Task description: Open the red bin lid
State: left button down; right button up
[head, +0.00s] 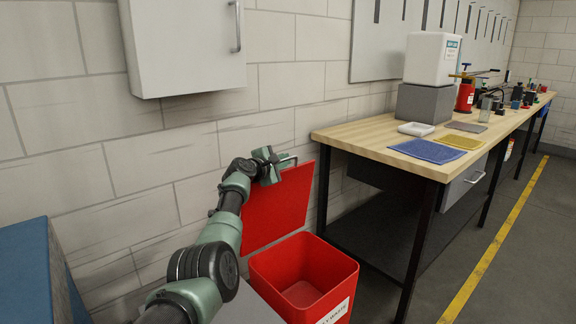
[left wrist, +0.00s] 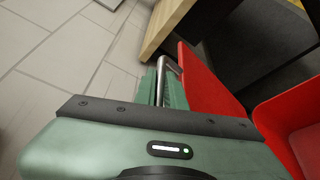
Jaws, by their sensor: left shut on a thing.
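The red bin (head: 305,278) stands on the floor left of the workbench, and its inside shows empty. Its red lid (head: 277,208) is raised, tilted up near the wall behind the bin. My left gripper (head: 285,162) is at the lid's upper edge, shut on the metal lid handle. In the left wrist view the handle (left wrist: 168,72) lies between the green fingers, beside the lid (left wrist: 203,82). The bin's rim (left wrist: 262,112) shows at the right there. My right gripper is not in view.
A wooden workbench (head: 345,135) with dark legs stands right of the bin. A wall cabinet (head: 185,50) hangs above my left arm. A blue box-like thing (head: 30,275) is at the lower left. Open floor with a yellow line (head: 490,258) lies at the right.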

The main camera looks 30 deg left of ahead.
pick_arm(q)
jog(key=shift+a, duration=0.1)
dwell(0.3)
jog(key=c, duration=1.5)
grip_release()
jog(key=shift+f, duration=0.1)
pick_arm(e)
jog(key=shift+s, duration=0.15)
